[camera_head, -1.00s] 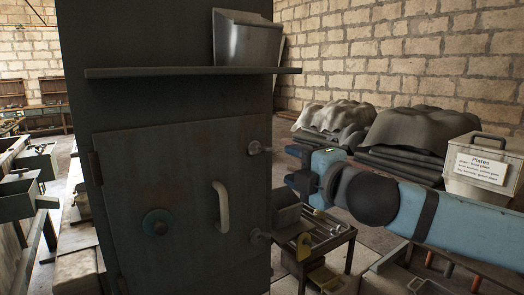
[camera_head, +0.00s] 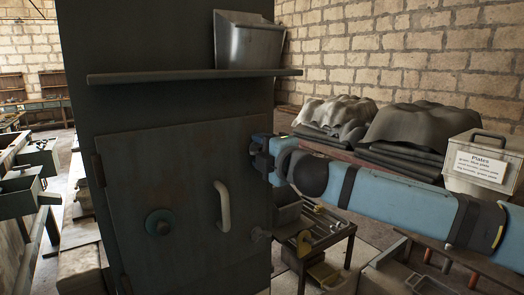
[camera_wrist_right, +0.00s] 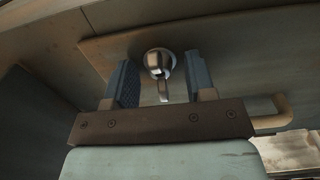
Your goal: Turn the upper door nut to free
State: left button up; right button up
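The grey door (camera_head: 180,180) is closed on the tall cabinet, its hinges on the left. In the head view my right gripper (camera_head: 258,152) is at the door's upper right edge and hides the upper door nut. In the right wrist view the upper door nut (camera_wrist_right: 157,62), a shiny metal knob with a wing, sits between the two blue fingers. Gaps show on both sides, so the gripper is open around it and not gripping. The lower door nut (camera_head: 260,234) is at the lower right edge. My left gripper is not in view.
A curved pale handle (camera_head: 222,205) stands out from the door, and it also shows in the right wrist view (camera_wrist_right: 272,114). A shelf (camera_head: 190,76) with a metal bin (camera_head: 247,40) juts out above. A tool cart (camera_head: 325,238) stands below my right arm.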

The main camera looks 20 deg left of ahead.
jog(key=c, duration=0.8)
jog(key=shift+r+n+p, duration=0.15)
jog(key=shift+n+p, duration=0.95)
jog(key=shift+n, duration=0.1)
jog(key=n+p, duration=0.3)
jog(key=n, duration=0.2)
jog(key=shift+n, duration=0.3)
jog(key=n+p, duration=0.1)
jog(key=n, duration=0.2)
jog(key=shift+p, duration=0.35)
jog(key=n+p, duration=0.1)
jog(key=n, duration=0.3)
jog(key=shift+n+p, duration=0.6)
jog(key=shift+n, duration=0.8)
jog(key=shift+f, duration=0.2)
